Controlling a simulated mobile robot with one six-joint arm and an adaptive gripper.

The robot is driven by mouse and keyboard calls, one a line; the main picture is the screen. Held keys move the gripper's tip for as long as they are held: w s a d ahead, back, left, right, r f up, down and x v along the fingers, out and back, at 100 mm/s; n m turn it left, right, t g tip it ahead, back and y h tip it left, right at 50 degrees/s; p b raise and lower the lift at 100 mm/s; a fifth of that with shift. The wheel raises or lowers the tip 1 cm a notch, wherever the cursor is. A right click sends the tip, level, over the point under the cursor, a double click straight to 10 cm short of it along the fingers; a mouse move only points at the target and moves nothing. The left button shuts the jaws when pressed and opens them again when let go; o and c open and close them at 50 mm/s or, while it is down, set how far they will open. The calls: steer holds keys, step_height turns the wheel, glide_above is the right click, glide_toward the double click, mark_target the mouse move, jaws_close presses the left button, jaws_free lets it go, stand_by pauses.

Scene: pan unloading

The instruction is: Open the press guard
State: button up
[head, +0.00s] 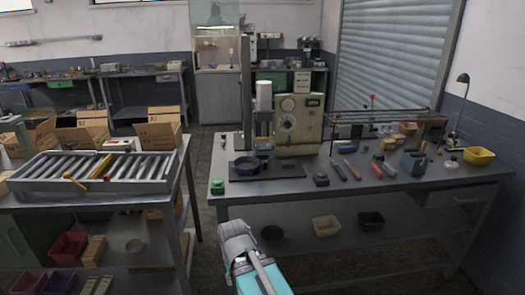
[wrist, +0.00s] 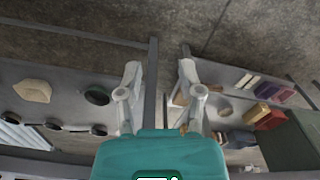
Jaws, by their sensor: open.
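The press (head: 264,100) stands at the left end of the right workbench, with a tall dark upright and a pale cylinder above a dark base plate. A dark round pan (head: 246,164) sits low at the press. I cannot clearly make out the guard panel or whether it is open or shut. In the wrist view my gripper (wrist: 160,72) is open and empty, its two pale fingers spread apart over the floor and lower shelves. In the head view my arm is low, in front of the bench and apart from the press; the fingertips are not clear there.
A green button box (head: 217,187) and a black box (head: 320,180) are on the right workbench (head: 400,187). Hand tools and a yellow bin (head: 478,156) lie further right. A roller tray (head: 92,172) and cardboard boxes (head: 158,131) are on the left bench. A gap separates the benches.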

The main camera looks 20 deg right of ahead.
mark_target(265, 145)
steer(key=shift+w+d, duration=0.15)
steer(key=shift+d, duration=0.15)
steer(key=w+d+r+m+t+y+p, duration=0.25)
steer(key=w+d+r+m+t, duration=0.2)
steer(key=w, duration=0.55)
steer(key=w+d+r+m+t+y+p, duration=0.1)
steer(key=w+d+r+m+t+y, duration=0.35)
steer(key=w, duration=0.55)
steer(key=w+d+r+m+t+h+p, duration=0.1)
steer(key=w+d+r+m+t+h, duration=0.1)
steer(key=d+r, duration=0.4)
steer(key=w+d+r+m+t+h+p, duration=0.1)
steer(key=w+d+r+m+t+h, duration=0.2)
steer(key=d, duration=1.1)
step_height(265, 145, up, 3)
steer(key=w+m+t, duration=0.2)
steer(key=m, duration=0.1)
steer(key=shift+w+d+m, duration=0.15)
steer(key=shift+m, duration=0.25)
steer(key=shift+w, duration=0.1)
steer(key=b+x, duration=0.2)
steer(key=x, duration=1.1)
steer(key=shift+w+d+f, duration=0.1)
steer(key=shift+w+f, duration=0.05)
steer(key=shift+w, duration=0.2)
steer(key=shift+c, duration=0.2)
